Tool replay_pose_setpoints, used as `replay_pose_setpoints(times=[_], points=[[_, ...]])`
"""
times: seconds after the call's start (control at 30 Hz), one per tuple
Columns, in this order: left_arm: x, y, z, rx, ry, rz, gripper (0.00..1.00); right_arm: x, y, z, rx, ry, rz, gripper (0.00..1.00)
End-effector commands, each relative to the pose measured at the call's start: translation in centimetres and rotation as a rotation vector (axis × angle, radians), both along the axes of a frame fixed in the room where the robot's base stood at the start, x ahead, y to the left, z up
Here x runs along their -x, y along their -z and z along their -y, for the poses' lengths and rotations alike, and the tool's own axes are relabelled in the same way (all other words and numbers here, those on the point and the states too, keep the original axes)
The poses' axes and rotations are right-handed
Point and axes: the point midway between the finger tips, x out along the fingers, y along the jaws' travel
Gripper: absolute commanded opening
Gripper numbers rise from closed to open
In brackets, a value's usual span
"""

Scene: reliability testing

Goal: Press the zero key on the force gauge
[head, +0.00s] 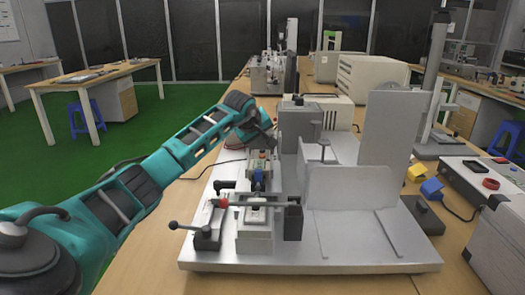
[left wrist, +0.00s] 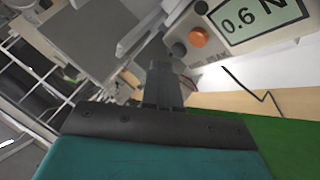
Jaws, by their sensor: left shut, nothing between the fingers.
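The force gauge (left wrist: 228,45) fills the upper right of the left wrist view. It is a pale grey box with a lit display (left wrist: 255,17) reading 0.6 N. An orange round key (left wrist: 198,37) sits beside the display, with a dark grey key (left wrist: 179,48) and another grey key (left wrist: 201,8) near it. My left gripper (left wrist: 158,65) is shut and empty, its tips just left of the keys in that view. Contact cannot be told. In the head view my left gripper (head: 268,140) reaches over the white test rig and partly hides what lies beneath. My right gripper is out of view.
A grey case (head: 500,235) stands at the right edge. Bare wood shows at front left.

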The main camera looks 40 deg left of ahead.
Motion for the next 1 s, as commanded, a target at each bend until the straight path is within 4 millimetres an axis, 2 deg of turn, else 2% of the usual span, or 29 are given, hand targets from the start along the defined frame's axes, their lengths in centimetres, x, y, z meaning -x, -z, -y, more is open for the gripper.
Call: replay_pose_setpoints(times=[1.0], points=[[0.01,0.98,-0.02,0.0,0.0,0.0,0.0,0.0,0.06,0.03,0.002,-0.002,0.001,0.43]])
